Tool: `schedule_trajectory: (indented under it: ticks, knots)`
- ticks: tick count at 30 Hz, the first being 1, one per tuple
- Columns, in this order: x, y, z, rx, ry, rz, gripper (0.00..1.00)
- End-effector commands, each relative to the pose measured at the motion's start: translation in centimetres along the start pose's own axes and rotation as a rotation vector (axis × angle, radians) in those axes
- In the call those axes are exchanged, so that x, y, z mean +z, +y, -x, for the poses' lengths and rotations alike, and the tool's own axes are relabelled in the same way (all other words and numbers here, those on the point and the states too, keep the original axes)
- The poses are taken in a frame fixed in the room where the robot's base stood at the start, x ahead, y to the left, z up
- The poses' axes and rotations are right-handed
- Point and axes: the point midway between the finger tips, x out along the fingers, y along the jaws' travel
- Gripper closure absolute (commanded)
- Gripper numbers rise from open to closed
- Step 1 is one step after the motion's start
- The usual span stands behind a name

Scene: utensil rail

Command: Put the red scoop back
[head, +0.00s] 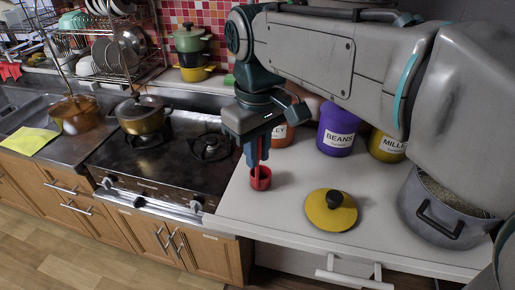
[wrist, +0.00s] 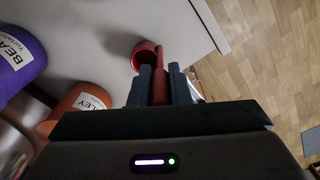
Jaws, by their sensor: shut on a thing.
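The red scoop (head: 260,180) is held upright by its handle in my gripper (head: 257,150), with its round cup at the bottom, over the left part of the white counter near the stove. I cannot tell whether the cup touches the counter. In the wrist view the scoop (wrist: 159,88) shows its handle between the two fingers of my gripper (wrist: 160,75), with the cup just beyond them. The fingers are shut on the handle. No utensil rail can be made out in either view.
A yellow lid (head: 322,212) lies on the counter (head: 285,225) right of the scoop. An orange canister (head: 280,136), purple BEANS canister (head: 336,132), yellow canister (head: 388,148) and grey pot (head: 440,212) stand around it. The stove (head: 165,165) is to the left.

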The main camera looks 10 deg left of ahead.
Motion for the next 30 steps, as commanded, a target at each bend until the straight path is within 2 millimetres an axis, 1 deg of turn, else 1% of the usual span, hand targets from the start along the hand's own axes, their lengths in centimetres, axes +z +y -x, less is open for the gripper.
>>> schedule_trajectory:
  ticks: [1,2,3,4,12,17,20,24,30]
  knots:
    - [0.0,0.0,-0.3,0.000,0.000,0.000,1.00]
    - [0.0,0.0,-0.3,0.000,0.000,0.000,0.81]
    - [0.0,0.0,-0.2,0.000,0.000,0.000,0.70]
    - [0.0,0.0,-0.2,0.000,0.000,0.000,0.62]
    - [0.0,0.0,-0.1,0.000,0.000,0.000,0.62]
    - [-0.1,0.0,0.9,0.001,0.003,0.000,0.62]
    - [-0.1,0.0,2.6,0.001,0.004,0.000,0.62]
    - [-0.1,0.1,5.7,0.001,0.005,0.000,0.62]
    - [-0.1,0.0,9.5,0.000,0.002,0.000,0.62]
